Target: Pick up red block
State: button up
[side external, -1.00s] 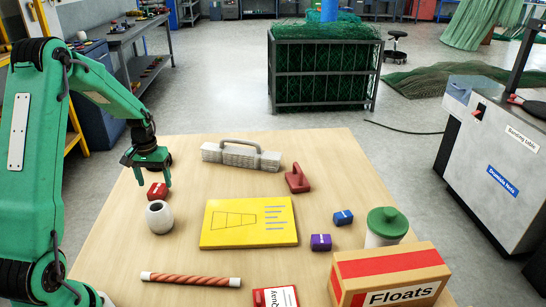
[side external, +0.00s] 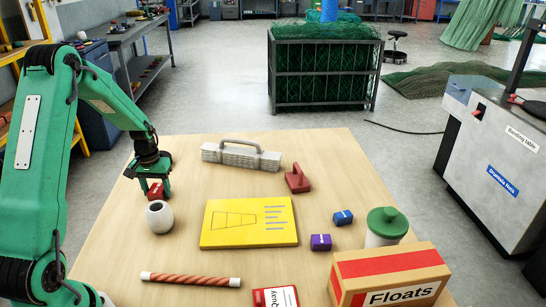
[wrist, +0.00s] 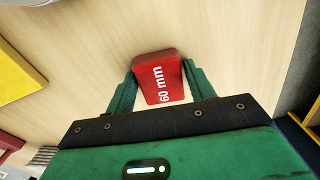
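The red block (side external: 156,191), marked "60 mm", sits on the table at the left, just behind the white cup-like piece. My gripper (side external: 154,186) is lowered over it. In the wrist view the red block (wrist: 160,78) lies between the two green fingers of my gripper (wrist: 159,68). One finger is on each side of it, with narrow gaps beside the block, and the fingers look open around it. Whether a fingertip touches the block is hard to tell. In the side view the fingers partly hide the block.
The white cup-like piece (side external: 160,217) stands close in front of the block. A grey handled block (side external: 240,156), a dark red piece (side external: 297,179) and a yellow board (side external: 249,223) lie to the right. Bare table (side external: 130,245) shows at the front left.

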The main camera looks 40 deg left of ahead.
aim_at(157, 189)
jog(key=c, duration=0.6)
jog(key=shift+r, duration=0.1)
jog(key=shift+r, duration=0.45)
notch_tip(157, 189, up, 3)
jog(key=shift+r, duration=0.1)
jog(key=d+r, duration=0.2)
jog(key=d, duration=0.2)
jog(key=d+r, duration=0.2)
jog(key=d, duration=0.1)
jog(key=w+d+r, duration=0.1)
jog(key=d+r, duration=0.1)
jog(key=d, duration=0.2)
jog(key=shift+d+r, duration=0.35)
